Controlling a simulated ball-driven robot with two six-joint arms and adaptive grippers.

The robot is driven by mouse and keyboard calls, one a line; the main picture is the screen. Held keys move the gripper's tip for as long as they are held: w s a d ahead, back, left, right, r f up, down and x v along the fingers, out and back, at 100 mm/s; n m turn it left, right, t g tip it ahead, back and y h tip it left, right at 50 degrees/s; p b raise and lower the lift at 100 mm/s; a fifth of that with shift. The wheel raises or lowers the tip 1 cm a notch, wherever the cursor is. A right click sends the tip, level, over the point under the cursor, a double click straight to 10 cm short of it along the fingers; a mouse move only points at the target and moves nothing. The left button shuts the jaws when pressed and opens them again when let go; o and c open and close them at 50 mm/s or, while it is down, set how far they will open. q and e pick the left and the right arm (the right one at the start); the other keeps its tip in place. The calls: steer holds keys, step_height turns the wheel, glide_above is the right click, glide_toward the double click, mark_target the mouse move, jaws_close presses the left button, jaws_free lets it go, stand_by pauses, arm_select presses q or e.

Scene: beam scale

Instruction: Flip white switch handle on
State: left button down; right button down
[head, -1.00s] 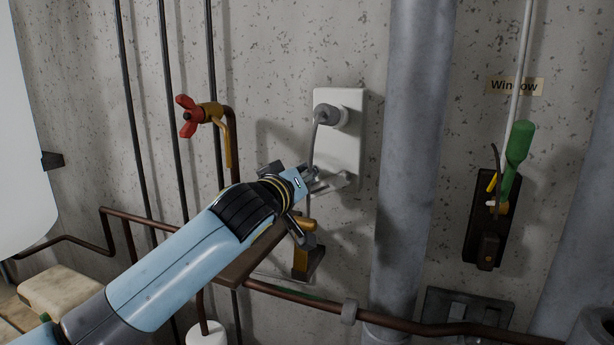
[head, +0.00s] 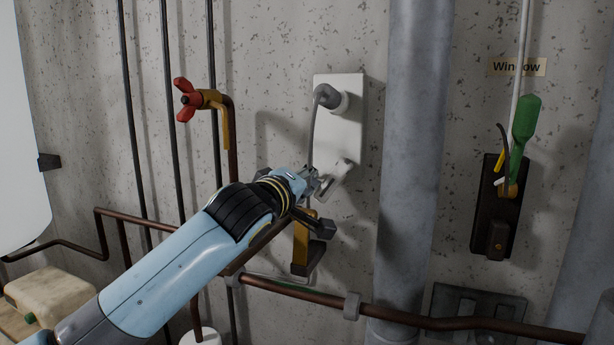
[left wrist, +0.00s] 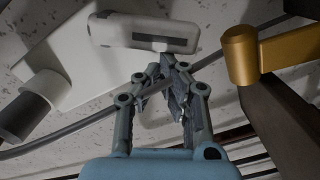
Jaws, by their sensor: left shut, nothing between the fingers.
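A white switch panel (head: 350,120) is on the concrete wall, with a grey plug (head: 327,97) and cable in its upper part. The white switch handle (head: 338,178) juts from the panel's lower part. In the left wrist view the handle (left wrist: 120,35) is a rounded white bar with a dark slot, just beyond the fingertips. My left gripper (head: 314,182) is shut and empty, just left of and close to the handle; it also shows in the left wrist view (left wrist: 166,68). I cannot tell whether they touch. My right gripper is not in view.
A yellow lever (head: 301,250) is just below my gripper, and its yellow end (left wrist: 240,55) shows at right in the wrist view. A red valve (head: 185,100) is at left. A thick grey pipe (head: 412,150) stands right of the panel. A green-handled switch (head: 523,125) is farther right.

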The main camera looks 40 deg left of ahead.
arm_select(q)
steer(key=shift+d+f+n+b, duration=0.2)
steer(key=shift+f+n+b, duration=0.5)
steer(key=shift+n, duration=0.2)
steer(key=shift+w+d+f+n+b, duration=0.1)
steer(key=shift+d+f+n+b, duration=0.2)
steer(key=shift+n+b, duration=0.5)
steer(key=shift+d+f, duration=0.15)
steer(key=shift+w+d, duration=0.1)
